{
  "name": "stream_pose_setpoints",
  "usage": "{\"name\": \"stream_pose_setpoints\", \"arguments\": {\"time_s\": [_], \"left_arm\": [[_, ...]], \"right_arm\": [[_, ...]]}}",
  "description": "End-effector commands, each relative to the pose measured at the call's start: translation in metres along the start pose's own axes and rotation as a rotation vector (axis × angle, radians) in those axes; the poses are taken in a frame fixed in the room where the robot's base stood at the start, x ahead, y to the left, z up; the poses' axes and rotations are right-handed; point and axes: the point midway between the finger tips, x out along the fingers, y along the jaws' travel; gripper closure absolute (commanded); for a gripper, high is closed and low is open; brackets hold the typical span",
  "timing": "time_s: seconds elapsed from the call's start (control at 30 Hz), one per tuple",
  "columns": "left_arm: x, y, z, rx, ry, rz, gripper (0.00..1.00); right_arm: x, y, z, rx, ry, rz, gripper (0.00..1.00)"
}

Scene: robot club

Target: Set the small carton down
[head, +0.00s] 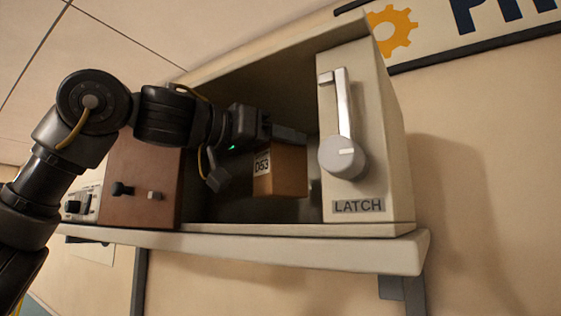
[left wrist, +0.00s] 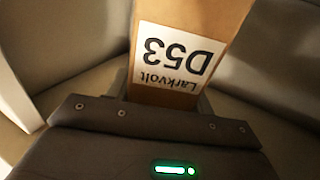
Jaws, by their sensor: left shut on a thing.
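The small carton (head: 285,172) is a brown box with a white label marked D53. It is inside the open cabinet bay (head: 225,205), left of the latch panel, with its lower edge showing above the bay's front lip. My left gripper (head: 287,137) reaches in from the left and is shut on the carton near its top. In the left wrist view the carton (left wrist: 185,55) stands out beyond the gripper, its label upside down and reading Larkvolt D53. The far finger is hidden in the head view. My right gripper is not in view.
A pale panel (head: 360,100) with a silver latch handle (head: 343,125) closes the right of the bay. A brown box with switches (head: 140,180) stands at the left, beside a pale control unit (head: 82,203). The shelf (head: 300,250) runs beneath. The bay's floor is mostly hidden.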

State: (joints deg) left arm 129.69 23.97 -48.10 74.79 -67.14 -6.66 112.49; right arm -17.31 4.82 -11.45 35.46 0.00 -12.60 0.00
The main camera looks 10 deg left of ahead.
Motion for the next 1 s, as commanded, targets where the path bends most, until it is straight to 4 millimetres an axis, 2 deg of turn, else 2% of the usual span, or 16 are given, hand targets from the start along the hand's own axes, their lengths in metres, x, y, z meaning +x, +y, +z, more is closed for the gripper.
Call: {"name": "stream_pose_setpoints", "arguments": {"time_s": [0.13, 0.37, 0.5, 0.97, 1.0], "left_arm": [[0.0, 0.0, 0.003, 0.001, 0.0, 0.0, 0.75], [-0.001, -0.001, 0.029, 0.001, 0.0, 0.0, 0.75], [0.003, -0.002, 0.035, 0.0, 0.0, 0.0, 0.75], [0.003, -0.001, 0.044, 0.0, 0.001, 0.001, 0.75], [0.004, -0.001, 0.044, 0.0, 0.0, 0.0, 0.46]], "right_arm": [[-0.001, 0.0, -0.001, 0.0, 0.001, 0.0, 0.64], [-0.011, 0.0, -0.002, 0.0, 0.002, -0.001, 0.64], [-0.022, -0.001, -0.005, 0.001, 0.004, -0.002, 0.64], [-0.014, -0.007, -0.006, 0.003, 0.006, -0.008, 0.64], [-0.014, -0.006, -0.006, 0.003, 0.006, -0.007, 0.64]]}}
